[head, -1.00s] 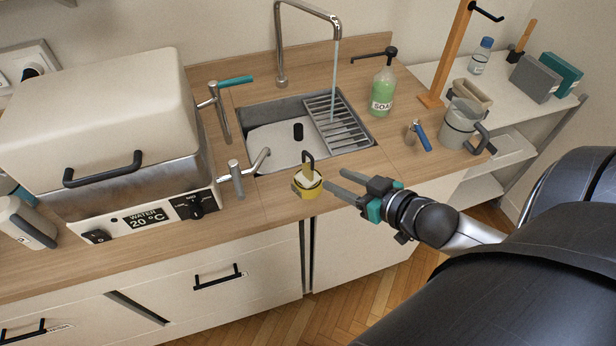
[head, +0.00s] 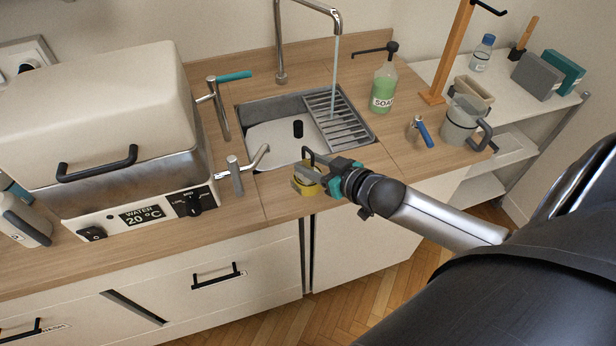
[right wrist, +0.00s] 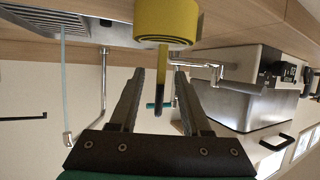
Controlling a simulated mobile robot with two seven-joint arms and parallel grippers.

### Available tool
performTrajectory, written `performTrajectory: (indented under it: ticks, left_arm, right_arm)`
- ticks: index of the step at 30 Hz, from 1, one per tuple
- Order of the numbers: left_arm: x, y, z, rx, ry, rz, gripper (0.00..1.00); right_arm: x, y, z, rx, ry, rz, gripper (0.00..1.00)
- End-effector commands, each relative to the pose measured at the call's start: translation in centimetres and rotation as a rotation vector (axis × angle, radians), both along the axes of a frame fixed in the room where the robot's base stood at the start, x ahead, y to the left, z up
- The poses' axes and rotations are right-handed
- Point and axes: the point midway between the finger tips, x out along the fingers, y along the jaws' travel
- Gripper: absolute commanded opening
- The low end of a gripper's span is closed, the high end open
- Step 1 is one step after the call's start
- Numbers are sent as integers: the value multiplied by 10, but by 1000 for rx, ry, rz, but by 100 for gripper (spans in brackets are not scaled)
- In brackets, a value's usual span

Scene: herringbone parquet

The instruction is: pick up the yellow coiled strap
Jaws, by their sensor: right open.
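The yellow coiled strap (head: 308,191) sits on the wooden counter near its front edge, before the sink. In the right wrist view, which looks upside down, its yellow coil (right wrist: 168,22) lies just beyond my fingertips. A narrow end with a dark tip stands out from the coil and shows between the two fingers. My right gripper (head: 312,172) is open at the strap and partly covers it in the head view. Its two fingers (right wrist: 160,78) are apart in the right wrist view; I cannot tell whether they touch the strap. My left gripper is not in view.
The sink (head: 265,110) with running water lies just behind the strap. A small metal tap (head: 237,176) and a water bath (head: 110,120) stand to the left. A soap bottle (head: 384,88), blue-handled tool (head: 424,134) and jug (head: 458,127) stand to the right.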

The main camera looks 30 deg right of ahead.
Motion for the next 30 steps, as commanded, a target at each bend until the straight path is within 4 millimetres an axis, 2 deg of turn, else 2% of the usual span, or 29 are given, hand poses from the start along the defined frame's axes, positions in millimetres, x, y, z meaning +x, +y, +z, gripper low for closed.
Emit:
performTrajectory:
  ticks: [10, 22, 30]
  left_arm:
    - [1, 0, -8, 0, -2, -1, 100]
    - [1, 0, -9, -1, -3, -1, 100]
    - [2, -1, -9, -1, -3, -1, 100]
  right_arm:
    - [35, 6, -18, 0, -2, 0, 48]
    - [41, 8, -21, 0, 0, 1, 48]
    - [41, 7, -21, 0, 0, 1, 17]
